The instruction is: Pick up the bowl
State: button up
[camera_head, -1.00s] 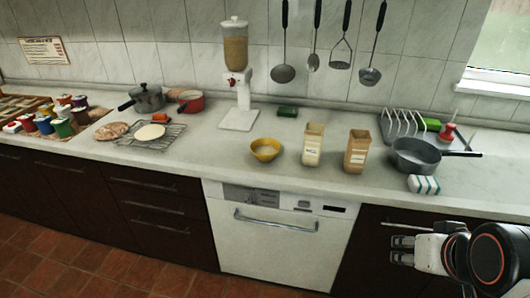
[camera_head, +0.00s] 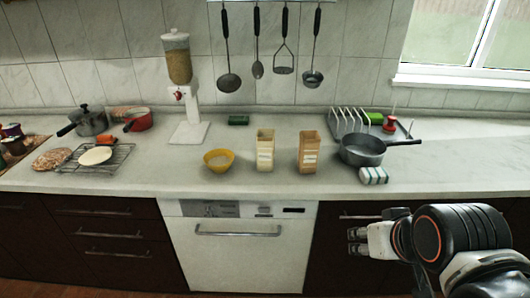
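The yellow bowl (camera_head: 219,161) stands upright on the light countertop, left of two cartons, with something pale inside it. My gripper (camera_head: 354,241) is at the lower right, in front of the dark cabinets and below the counter edge. It is well to the right of the bowl and apart from it. Its two fingers point left with a gap between them, and nothing shows in the gap.
A cream carton (camera_head: 265,150) and a brown carton (camera_head: 309,152) stand right of the bowl. A grey saucepan (camera_head: 363,150) and a striped sponge (camera_head: 373,176) are further right. A cereal dispenser (camera_head: 189,132) stands behind left. The counter in front of the bowl is clear.

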aim_at(220, 161)
jog(key=i+j+z, duration=0.2)
jog(key=j, duration=0.45)
jog(key=i+j+z, duration=0.15)
jog(key=j, duration=0.45)
jog(key=j+z, duration=0.2)
jog(key=j, duration=0.45)
